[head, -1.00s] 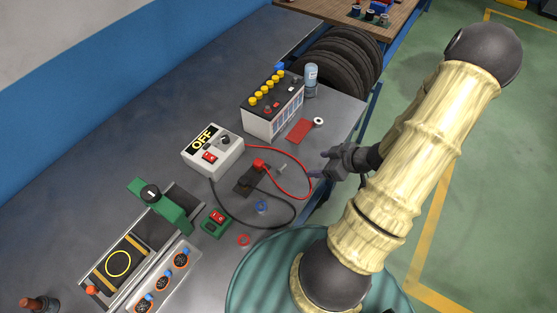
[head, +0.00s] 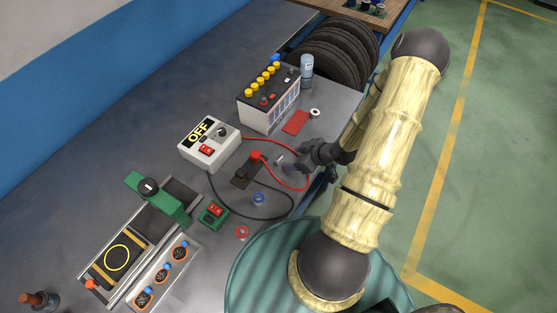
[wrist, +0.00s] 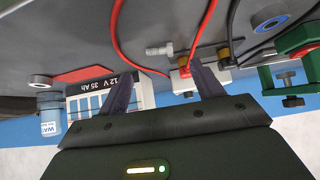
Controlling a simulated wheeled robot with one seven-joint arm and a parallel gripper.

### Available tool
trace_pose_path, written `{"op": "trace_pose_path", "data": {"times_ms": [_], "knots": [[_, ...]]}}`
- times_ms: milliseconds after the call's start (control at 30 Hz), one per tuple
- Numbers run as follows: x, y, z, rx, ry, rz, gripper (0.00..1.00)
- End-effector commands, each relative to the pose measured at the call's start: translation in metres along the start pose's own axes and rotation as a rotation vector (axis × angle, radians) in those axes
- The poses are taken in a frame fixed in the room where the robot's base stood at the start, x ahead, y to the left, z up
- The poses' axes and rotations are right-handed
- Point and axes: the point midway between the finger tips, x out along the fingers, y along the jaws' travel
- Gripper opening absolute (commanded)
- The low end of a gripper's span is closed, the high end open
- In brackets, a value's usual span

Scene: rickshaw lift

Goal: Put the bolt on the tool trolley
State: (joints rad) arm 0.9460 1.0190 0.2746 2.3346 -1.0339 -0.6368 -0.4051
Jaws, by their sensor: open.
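The bolt (head: 281,159) is a small silver piece on the grey bench (head: 130,120), next to the red cable. It also shows in the wrist view (wrist: 160,50), lying sideways between and beyond the fingertips. My gripper (head: 291,166) is open and empty, close to the bolt on its right side; the wrist view shows its two dark fingers apart (wrist: 164,72). Whether a finger touches the bolt cannot be told. A wooden-topped surface (head: 345,8) with small items on it stands at the top edge, cut off; I cannot tell whether it is the tool trolley.
Tyres (head: 335,50) stand beyond the bench.

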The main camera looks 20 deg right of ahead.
Motion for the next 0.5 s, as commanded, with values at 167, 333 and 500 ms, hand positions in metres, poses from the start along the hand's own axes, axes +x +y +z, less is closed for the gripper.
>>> {"op": "trace_pose_path", "data": {"times_ms": [167,333,500], "knots": [[0.015,0.0,0.0,0.0,-0.001,0.001,0.66],[0.016,0.001,0.001,0.001,-0.001,0.003,0.66],[0.017,0.001,0.0,0.001,-0.001,0.002,0.66]]}}
